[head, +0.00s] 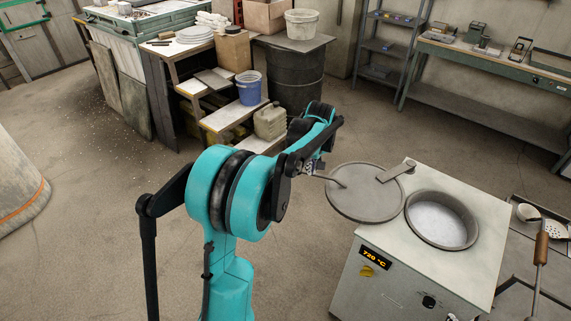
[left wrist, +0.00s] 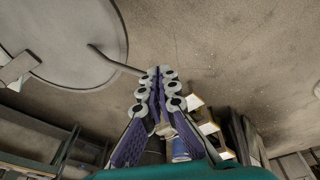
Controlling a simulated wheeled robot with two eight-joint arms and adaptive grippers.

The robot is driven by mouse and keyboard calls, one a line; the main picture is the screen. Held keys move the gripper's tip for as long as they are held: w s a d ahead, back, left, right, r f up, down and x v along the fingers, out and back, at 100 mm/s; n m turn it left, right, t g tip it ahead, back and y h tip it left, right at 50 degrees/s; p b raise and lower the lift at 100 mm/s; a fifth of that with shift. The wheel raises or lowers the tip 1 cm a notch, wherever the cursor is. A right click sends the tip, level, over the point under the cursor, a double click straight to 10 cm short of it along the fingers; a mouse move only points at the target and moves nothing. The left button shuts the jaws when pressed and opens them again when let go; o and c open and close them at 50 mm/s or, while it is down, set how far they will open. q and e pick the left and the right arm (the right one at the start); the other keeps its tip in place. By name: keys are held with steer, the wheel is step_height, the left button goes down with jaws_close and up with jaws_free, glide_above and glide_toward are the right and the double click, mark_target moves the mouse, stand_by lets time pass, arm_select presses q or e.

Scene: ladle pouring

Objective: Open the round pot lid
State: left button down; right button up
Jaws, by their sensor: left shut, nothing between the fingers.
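The round grey pot lid (head: 365,200) is swung out to the left of the pot (head: 442,220), overhanging the left edge of the furnace box. The pot's round mouth is uncovered, with a pale grey surface inside. A hinge arm (head: 396,171) joins the lid near the box's back edge. A thin rod handle (head: 328,181) reaches from the lid toward my left gripper (head: 313,168). In the left wrist view the lid (left wrist: 75,35) is at upper left, and its bent handle (left wrist: 112,58) ends close to my gripper's fingertips (left wrist: 160,73). The fingers are shut and empty. My right gripper is not in view.
The furnace box (head: 400,250) has a lit display (head: 375,257) and knobs on its front. A side table with a wooden-handled ladle (head: 541,245) and a strainer stands at right. Shelves with a blue bucket (head: 249,87) and a dark barrel (head: 292,80) stand behind.

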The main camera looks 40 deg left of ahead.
mark_target(301, 172)
arm_select(q)
steer(key=shift+m+y, duration=0.4)
steer(key=shift+y, duration=0.1)
steer(key=w+a+f+b, duration=0.1)
steer(key=a+f, duration=0.1)
steer(key=f, duration=0.1)
steer(key=w+a+f+b, duration=0.1)
steer(key=a+f, duration=0.1)
steer(key=f, duration=0.1)
steer(key=w+a+f+b, duration=0.1)
steer(key=w+a+f, duration=0.1)
steer(key=f, duration=0.1)
